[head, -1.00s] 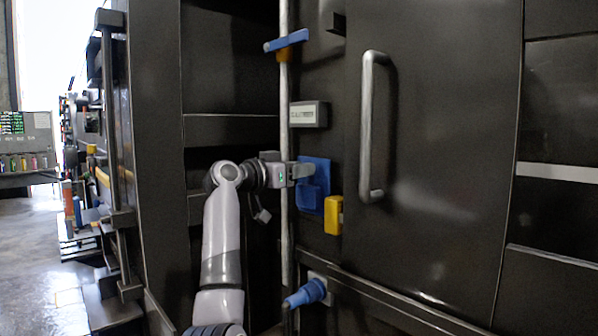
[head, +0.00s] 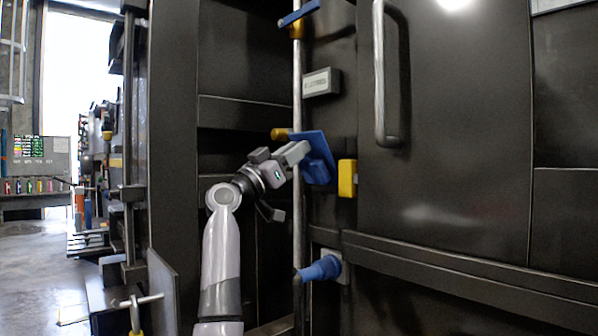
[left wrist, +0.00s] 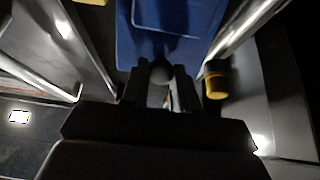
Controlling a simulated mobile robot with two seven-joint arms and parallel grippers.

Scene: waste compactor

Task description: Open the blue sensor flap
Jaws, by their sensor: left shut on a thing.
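The blue sensor flap (head: 316,156) is on the dark compactor front, beside the vertical metal rod (head: 298,220). It stands tilted, swung out from the panel. My left gripper (head: 303,155) is at the flap and shut on its handle. In the left wrist view the flap (left wrist: 172,28) fills the top middle, and the left gripper's fingers (left wrist: 160,88) close around a rounded piece below it. A yellow cylindrical part (head: 281,134) shows at the flap's left edge. It also shows in the left wrist view (left wrist: 216,82). The right gripper is not in view.
A yellow block (head: 347,178) sits just right of the flap. A large door handle (head: 380,80) is further right. A blue lever (head: 300,12) is above, and a blue knob (head: 320,268) is below. A grey labelled box (head: 321,82) sits above the flap.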

